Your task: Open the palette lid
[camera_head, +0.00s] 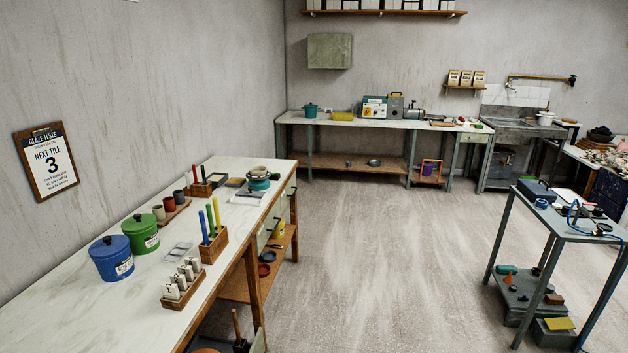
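I cannot pick out the palette or its lid with certainty. A small light-grey flat piece (179,252) lies on the left workbench, behind the rack of white tiles. A flat pale item with a dark edge (247,197) lies farther along the same bench, in front of a teal stand with a bowl. Either is too small to tell as a palette, and no lid edge shows. My gripper is not in view.
The left workbench (75,300) carries a blue canister (112,260), a green canister (141,234), a tile rack (182,285) and a brush holder (214,244). A metal cart (570,222) stands at the right. The floor (385,260) between is clear.

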